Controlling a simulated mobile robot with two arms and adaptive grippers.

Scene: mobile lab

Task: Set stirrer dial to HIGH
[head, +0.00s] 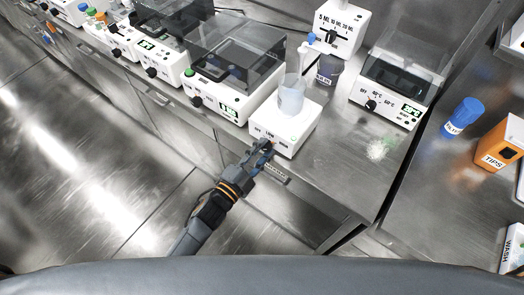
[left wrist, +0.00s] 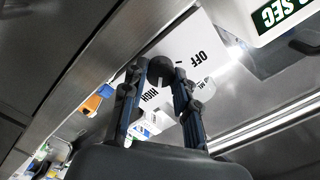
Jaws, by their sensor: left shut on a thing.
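The stirrer (head: 300,126) is a white box at the bench's front edge, with a beaker (head: 291,98) of pale liquid on top. Its front panel carries OFF, LOW and HIGH marks; in the left wrist view the panel (left wrist: 186,42) shows OFF and HIGH upside down. The black stirrer dial (left wrist: 160,76) sits between the fingers of my left gripper (head: 263,147), which is shut on it. The gripper mostly covers the dial in the head view, and I cannot tell where its pointer stands. My right gripper is not in view.
A lidded device with a green display (head: 236,70) stands left of the stirrer. A labelled dark cup (head: 328,70) and a volume-dial box (head: 341,27) stand behind. A blue-capped bottle (head: 463,117) and orange TIPS box (head: 502,145) are farther right.

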